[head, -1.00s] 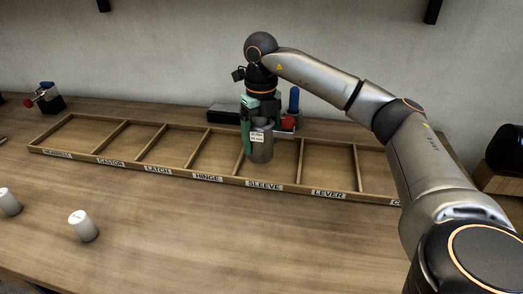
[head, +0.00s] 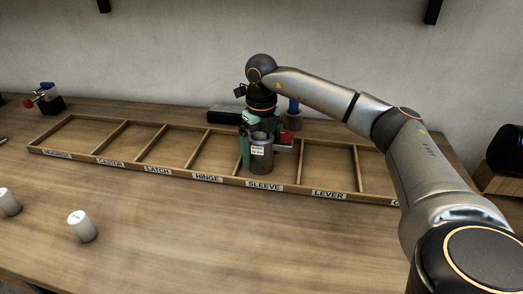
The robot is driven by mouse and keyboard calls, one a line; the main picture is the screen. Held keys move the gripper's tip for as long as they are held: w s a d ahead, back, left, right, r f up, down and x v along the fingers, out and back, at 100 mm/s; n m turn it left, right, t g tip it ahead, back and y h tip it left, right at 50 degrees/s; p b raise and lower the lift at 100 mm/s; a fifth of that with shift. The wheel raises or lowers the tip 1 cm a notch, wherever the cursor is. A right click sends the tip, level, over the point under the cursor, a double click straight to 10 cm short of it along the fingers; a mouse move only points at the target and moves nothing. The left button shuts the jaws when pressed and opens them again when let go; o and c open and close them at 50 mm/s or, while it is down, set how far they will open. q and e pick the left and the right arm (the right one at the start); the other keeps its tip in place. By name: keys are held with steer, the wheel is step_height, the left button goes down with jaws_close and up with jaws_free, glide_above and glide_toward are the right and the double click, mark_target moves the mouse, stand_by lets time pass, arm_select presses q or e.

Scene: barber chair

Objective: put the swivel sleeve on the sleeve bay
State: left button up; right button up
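The swivel sleeve (head: 262,164) is a grey upright cylinder with a white label on its front. A short side arm with a red knob (head: 286,139) shows at its right. It is inside the bay marked SLEEVE (head: 264,186), with its lower end at or very near the bay floor; I cannot tell whether it touches. My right gripper (head: 260,146) points down from above with its green fingers around the sleeve. The left finger lies against the sleeve's side; the other is mostly hidden behind it. The gripper appears shut on the sleeve. My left gripper is not in view.
The wooden tray (head: 208,178) has low dividers and other labelled bays, which look empty. A blue-topped part (head: 294,106) and a dark box (head: 225,114) stand behind it. The front middle of the table is clear.

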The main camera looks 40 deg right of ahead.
step_height(320, 180, up, 12)
steer(key=shift+r+p, duration=0.2)
steer(key=shift+p, duration=0.55)
steer(key=shift+f, duration=0.1)
